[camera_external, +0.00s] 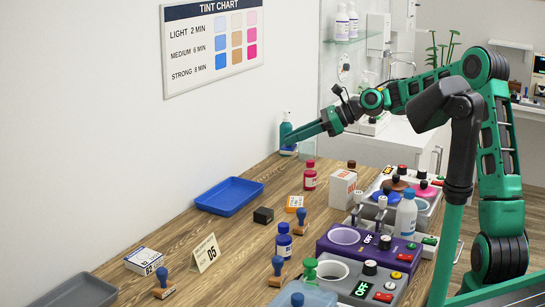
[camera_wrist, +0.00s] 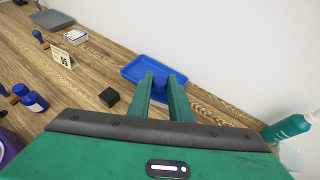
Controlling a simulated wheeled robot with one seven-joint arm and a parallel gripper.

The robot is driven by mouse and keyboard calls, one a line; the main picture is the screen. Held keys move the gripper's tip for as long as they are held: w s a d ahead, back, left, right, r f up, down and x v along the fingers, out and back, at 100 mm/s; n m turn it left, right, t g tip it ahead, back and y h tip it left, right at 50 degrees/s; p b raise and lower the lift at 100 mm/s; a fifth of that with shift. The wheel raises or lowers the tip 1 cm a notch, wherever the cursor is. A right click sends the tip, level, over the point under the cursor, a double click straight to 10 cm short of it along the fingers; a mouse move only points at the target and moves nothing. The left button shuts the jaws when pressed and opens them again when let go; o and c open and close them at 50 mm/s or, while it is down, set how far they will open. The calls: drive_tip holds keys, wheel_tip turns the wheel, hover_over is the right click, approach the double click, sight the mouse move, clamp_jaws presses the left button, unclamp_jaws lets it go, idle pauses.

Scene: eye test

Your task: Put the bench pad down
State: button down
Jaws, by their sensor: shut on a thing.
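My gripper (camera_external: 285,143) is shut, high over the far part of the wooden bench near the wall. Between its fingertips is a small blue thing, which I take as the bench pad (camera_wrist: 159,83); the fingers hide part of it. In the outside view the bench pad (camera_external: 288,152) shows as a small blue and pale patch at the fingertips. In the wrist view my gripper (camera_wrist: 161,86) has the blue tray (camera_wrist: 134,70) behind its fingertips. The tray also shows in the outside view (camera_external: 229,196), lying on the bench left of my gripper and apart from it.
A teal bottle (camera_wrist: 288,127) stands close by, right of the gripper. A black block (camera_external: 263,215), blue-knobbed stamps (camera_external: 283,246), a red bottle (camera_external: 310,177) and a "05" card (camera_external: 205,253) stand on the bench. Bare wood (camera_external: 155,235) shows left of the tray.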

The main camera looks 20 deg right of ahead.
drive_tip(key=s+a+n+g, duration=0.6)
drive_tip(key=s+a+g, duration=0.1)
drive_tip(key=s+a, duration=2.05)
drive_tip(key=w+d+f, duration=0.2)
drive_tip(key=w+f, duration=0.1)
drive_tip(key=f, duration=0.1)
drive_tip(key=w+d+f, duration=0.2)
drive_tip(key=w+f, duration=0.1)
drive_tip(key=f, duration=0.1)
drive_tip(key=w+d+f, duration=0.2)
drive_tip(key=w+f, duration=0.1)
drive_tip(key=f, duration=0.1)
drive_tip(key=shift+w, duration=0.2)
drive_tip(key=shift+a+f, duration=0.1)
drive_tip(key=shift+f, duration=1.95)
drive_tip(key=shift+f, duration=0.1)
drive_tip(key=c, duration=1.6)
unclamp_jaws()
drive_tip(key=v, duration=1.2)
